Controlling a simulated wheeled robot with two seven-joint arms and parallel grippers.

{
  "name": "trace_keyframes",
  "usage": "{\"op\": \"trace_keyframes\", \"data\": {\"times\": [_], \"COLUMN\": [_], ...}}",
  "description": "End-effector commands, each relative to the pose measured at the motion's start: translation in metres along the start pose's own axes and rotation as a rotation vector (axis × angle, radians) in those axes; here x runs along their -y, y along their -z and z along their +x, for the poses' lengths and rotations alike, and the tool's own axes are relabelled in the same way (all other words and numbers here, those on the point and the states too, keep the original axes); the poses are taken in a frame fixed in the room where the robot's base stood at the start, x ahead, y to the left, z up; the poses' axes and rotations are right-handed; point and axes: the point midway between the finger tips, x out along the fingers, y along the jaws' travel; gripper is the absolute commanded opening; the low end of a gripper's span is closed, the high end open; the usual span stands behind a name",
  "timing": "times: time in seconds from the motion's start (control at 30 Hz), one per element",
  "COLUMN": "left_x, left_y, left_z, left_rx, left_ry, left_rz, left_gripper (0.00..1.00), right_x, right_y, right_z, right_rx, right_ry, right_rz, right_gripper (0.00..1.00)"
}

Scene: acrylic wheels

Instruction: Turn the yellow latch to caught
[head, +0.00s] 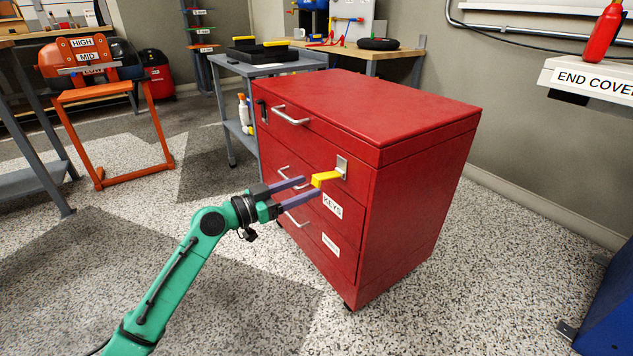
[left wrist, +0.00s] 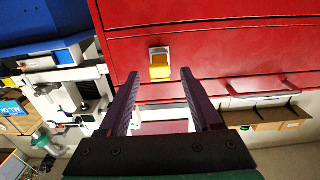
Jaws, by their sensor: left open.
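The yellow latch (head: 325,178) sticks out from a small metal plate (head: 342,166) on the front of the red drawer cabinet (head: 410,210). In the head view its handle points left and slightly down, toward my gripper. My left gripper (head: 311,189) is open, its two purple fingers reaching toward the latch. In the left wrist view the latch (left wrist: 160,67) shows between the tips of the open fingers (left wrist: 160,74), with gaps on both sides. I see no finger pressing on it. My right gripper is in neither view.
The cabinet has metal drawer handles (head: 290,116) and a KEYS label (head: 333,206) below the latch. A grey side table (head: 262,70) stands behind it at left. An orange stand (head: 110,94) is farther left. A shelf labelled END COVER (head: 590,80) is at right. Speckled floor is clear in front.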

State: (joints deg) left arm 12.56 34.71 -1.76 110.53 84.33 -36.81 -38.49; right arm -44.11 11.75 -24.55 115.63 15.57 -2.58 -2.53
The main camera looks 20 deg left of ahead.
Motion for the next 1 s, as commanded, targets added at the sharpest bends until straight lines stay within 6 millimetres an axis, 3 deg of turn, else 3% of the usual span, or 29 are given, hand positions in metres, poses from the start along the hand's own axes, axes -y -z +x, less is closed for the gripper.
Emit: {"op": "trace_keyframes", "data": {"times": [0.1,0.2,0.47,0.5,0.67,1.0], "left_x": [0.0,0.0,-0.001,-0.001,-0.001,-0.001], "left_y": [0.001,0.0,0.0,0.0,0.0,0.0], "left_z": [0.025,0.037,0.041,0.041,0.041,0.041], "left_rx": [-0.003,-0.001,0.0,0.0,0.0,0.0], "left_ry": [-0.001,-0.001,-0.001,-0.001,-0.001,-0.002], "left_rz": [-0.001,0.0,0.0,0.0,0.0,0.0], "left_gripper": [0.65,0.65,0.65,0.61,0.0,0.0], "right_x": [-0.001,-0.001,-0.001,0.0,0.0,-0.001], "right_y": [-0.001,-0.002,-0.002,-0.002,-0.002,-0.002], "right_z": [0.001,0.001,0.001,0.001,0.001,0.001], "right_rx": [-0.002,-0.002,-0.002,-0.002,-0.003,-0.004], "right_ry": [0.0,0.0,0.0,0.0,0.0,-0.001], "right_rz": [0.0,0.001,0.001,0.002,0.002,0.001], "right_gripper": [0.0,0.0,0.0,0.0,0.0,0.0]}}
